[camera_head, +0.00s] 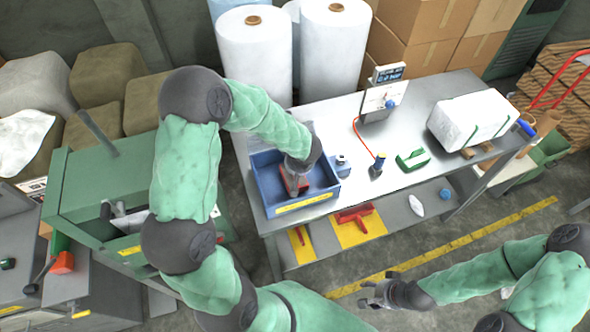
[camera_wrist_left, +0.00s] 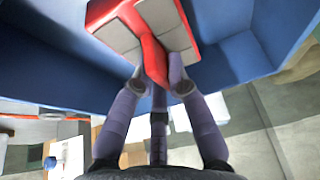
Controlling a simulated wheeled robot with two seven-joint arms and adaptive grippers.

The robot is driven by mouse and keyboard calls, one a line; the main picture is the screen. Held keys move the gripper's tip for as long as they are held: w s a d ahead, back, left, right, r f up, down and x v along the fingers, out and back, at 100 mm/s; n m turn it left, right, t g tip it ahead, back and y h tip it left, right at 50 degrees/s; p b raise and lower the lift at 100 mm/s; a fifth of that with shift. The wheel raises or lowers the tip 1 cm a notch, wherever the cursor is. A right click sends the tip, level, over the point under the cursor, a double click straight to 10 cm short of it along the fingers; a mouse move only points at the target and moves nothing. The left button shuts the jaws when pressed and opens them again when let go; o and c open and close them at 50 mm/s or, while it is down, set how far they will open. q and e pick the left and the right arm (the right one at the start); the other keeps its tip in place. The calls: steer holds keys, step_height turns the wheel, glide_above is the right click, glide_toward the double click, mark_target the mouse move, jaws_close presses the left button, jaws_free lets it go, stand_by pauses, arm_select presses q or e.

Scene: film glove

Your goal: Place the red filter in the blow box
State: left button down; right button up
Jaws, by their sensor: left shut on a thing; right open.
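The blue box (camera_head: 262,161) with a yellow label stands at the left end of the metal table. The red filter (camera_head: 288,182) is inside the box's outline in the head view, partly hidden by my left gripper (camera_head: 297,188). In the left wrist view the red filter (camera_wrist_left: 151,44) shows a red frame with pale panels and a red middle bar. My left gripper (camera_wrist_left: 158,82) is shut on that bar, and blue box walls (camera_wrist_left: 235,55) surround it. Whether the filter touches the box floor cannot be told. My right gripper (camera_head: 375,293) is open and empty, low over the floor before the table.
On the metal table (camera_head: 330,115) are a small jar (camera_head: 342,166), a blue-topped bottle (camera_head: 378,163), a green tool (camera_head: 412,159), a meter stand (camera_head: 382,97) and a white wrapped block (camera_head: 472,119). The lower shelf holds a red tool (camera_head: 354,214).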

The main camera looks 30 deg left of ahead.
arm_select(q)
steer(key=shift+f, duration=0.5)
steer(key=shift+f+b, duration=0.15)
steer(key=shift+b, duration=0.15)
steer(key=c, duration=1.2)
jaws_free()
steer(key=shift+r+p, duration=0.2)
steer(key=shift+p, duration=0.2)
steer(key=v, duration=1.2)
steer(key=shift+p, duration=0.4)
